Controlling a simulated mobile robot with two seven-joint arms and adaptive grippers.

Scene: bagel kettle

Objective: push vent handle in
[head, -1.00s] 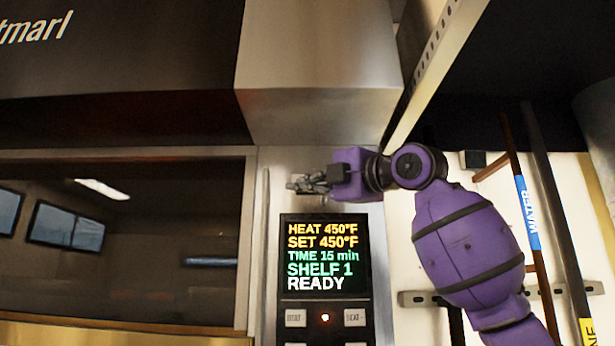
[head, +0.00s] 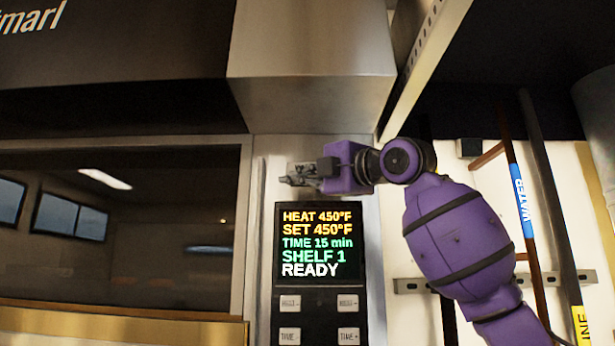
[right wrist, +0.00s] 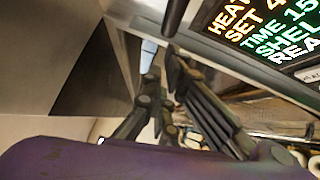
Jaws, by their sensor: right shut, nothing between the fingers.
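My right gripper (head: 286,180) is shut and empty in front of the steel oven front, just above the control display (head: 318,243). Its fingers point left in the head view. A small pale metal plate (head: 300,167) shows partly behind the fingers. I cannot tell whether this belongs to the vent handle, and no handle shows clearly. In the right wrist view the dark fingers (right wrist: 162,68) are close together, with a dark rod (right wrist: 174,14) just beyond them. I cannot tell whether they touch it. My left gripper is not in view.
A steel hood box (head: 310,85) juts out above the gripper. The oven window (head: 120,235) is on the left. Buttons (head: 318,318) sit below the display. On the right are a slotted upright (head: 425,60) and pipes, one with a blue water label (head: 521,195).

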